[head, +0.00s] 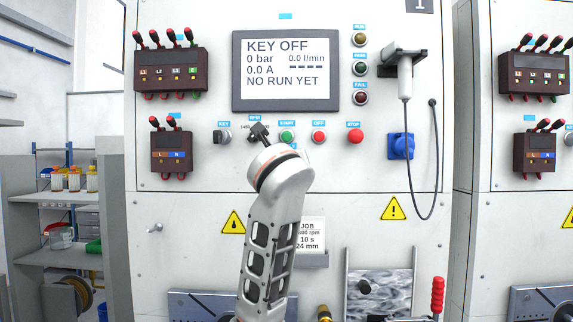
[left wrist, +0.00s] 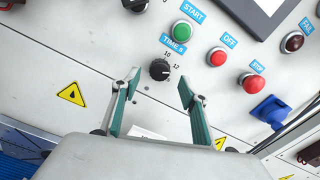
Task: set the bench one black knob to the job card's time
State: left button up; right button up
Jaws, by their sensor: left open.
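The black TIME S knob (left wrist: 159,69) is on the white panel in the left wrist view, below the green START button, with 10 and 12 printed beside it. Its pointer is too small to read surely. My left gripper (left wrist: 158,82) is open, its two fingers apart on either side of the view below the knob, holding nothing. In the head view my left wrist (head: 280,170) hides that knob and the fingers. The job card (head: 311,236) is partly hidden by my arm; "JOB", "10 s" and "24 mm" show. My right gripper is not in view.
The START (head: 287,136), OFF (head: 319,136) and STOP (head: 355,137) buttons are in a row beside the KEY switch (head: 221,136) and RPM knob (head: 259,132). The screen (head: 286,72) reads KEY OFF and NO RUN YET. A blue socket (head: 401,146) and hanging cable are at right.

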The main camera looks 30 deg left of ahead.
pick_arm(q)
jog(key=shift+p+x, duration=0.35)
jog(key=shift+x, duration=1.95)
jog(key=c, duration=1.1)
jog(key=shift+n, duration=0.4)
jog(key=n, duration=1.1)
jog(key=shift+f, duration=0.1)
